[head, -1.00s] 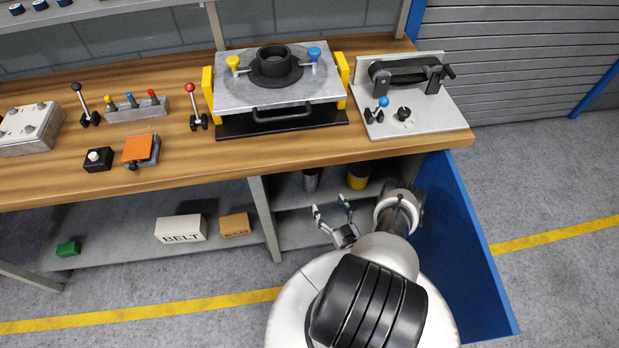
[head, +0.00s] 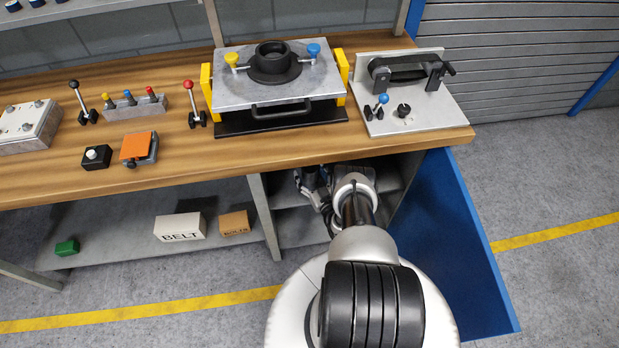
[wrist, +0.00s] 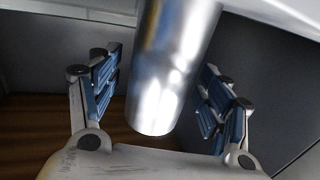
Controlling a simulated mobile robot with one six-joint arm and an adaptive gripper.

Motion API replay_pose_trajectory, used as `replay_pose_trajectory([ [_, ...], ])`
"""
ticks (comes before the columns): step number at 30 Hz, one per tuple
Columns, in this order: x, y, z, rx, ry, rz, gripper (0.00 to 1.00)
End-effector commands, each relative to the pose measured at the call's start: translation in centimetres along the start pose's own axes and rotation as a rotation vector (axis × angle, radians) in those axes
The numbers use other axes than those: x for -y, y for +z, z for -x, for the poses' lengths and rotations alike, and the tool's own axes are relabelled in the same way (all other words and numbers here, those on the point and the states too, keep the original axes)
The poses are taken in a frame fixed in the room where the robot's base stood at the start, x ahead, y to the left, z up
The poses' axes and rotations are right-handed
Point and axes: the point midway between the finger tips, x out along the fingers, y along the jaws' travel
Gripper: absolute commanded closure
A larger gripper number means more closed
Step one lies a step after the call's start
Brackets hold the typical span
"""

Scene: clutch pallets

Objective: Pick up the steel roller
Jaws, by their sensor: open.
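The steel roller (wrist: 170,70) is a shiny metal cylinder in the middle of the wrist view. Its upper end is cut off by the frame edge and its other end shows near the gripper's palm. My gripper (wrist: 160,88) is open, with one blue-padded finger on each side of the roller. A gap shows between each finger and the roller. In the head view my gripper (head: 312,187) is in the shelf bay under the bench, partly hidden by my arm. The roller cannot be clearly made out there.
The wooden bench top (head: 200,160) overhangs the shelf bay closely. A blue side panel (head: 455,240) stands to the right and a grey post (head: 264,215) to the left. A BELT box (head: 180,228) and a brown box (head: 234,223) sit on the lower shelf to the left.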

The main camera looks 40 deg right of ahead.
Motion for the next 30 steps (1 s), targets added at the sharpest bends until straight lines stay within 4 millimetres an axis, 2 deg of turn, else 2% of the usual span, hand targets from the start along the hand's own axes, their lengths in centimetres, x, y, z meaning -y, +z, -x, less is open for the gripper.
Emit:
replay_pose_trajectory([
  [3, -0.02, -0.01, -0.70, -0.001, 0.000, 0.000, 0.28],
  [9, -0.04, -0.09, -0.71, 0.000, 0.001, 0.000, 0.28],
  [30, -0.03, -0.06, -0.65, 0.000, 0.001, 0.000, 0.75],
])
